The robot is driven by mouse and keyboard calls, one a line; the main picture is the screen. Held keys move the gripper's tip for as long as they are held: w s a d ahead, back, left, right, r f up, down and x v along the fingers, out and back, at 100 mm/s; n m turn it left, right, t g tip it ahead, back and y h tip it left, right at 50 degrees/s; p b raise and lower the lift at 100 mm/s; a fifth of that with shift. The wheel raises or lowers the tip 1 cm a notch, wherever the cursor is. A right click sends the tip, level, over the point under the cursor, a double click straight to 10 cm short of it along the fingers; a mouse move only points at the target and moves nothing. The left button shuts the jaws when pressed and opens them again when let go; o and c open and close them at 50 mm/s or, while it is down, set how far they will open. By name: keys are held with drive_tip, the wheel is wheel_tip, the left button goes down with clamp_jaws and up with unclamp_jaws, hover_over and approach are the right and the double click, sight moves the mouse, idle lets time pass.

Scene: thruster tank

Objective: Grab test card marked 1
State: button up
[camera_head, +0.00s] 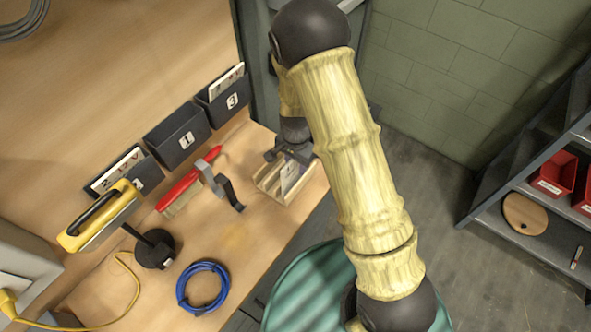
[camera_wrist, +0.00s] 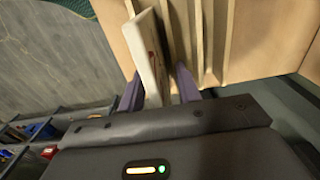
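A white card (camera_head: 290,175) stands in a slotted wooden rack (camera_head: 269,193) near the right end of the workbench. Its print is too small to read, so I cannot tell whether it is the card marked 1. In the wrist view the card (camera_wrist: 151,58) stands upright between the two purple fingers of my gripper (camera_wrist: 160,92). It sits close to the left finger, and a gap shows between it and the right finger. My gripper is open around the card's upper part. In the head view my gripper is over the rack and its fingertips are partly hidden.
A black wall pocket marked 1 (camera_head: 178,140) looks empty; pockets beside it, one marked 3 (camera_head: 229,103), hold cards. A red-handled brush (camera_head: 182,190), a grey clamp-like part (camera_head: 226,190), a blue cable coil (camera_head: 203,288) and a yellow tool (camera_head: 90,222) lie on the bench.

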drive_tip(key=shift+s, duration=0.15)
drive_tip(key=shift+c, duration=0.4)
clamp_jaws()
wheel_tip(320, 180, up, 10)
drive_tip(key=shift+r+b, duration=0.1)
drive_tip(key=shift+b, duration=0.95)
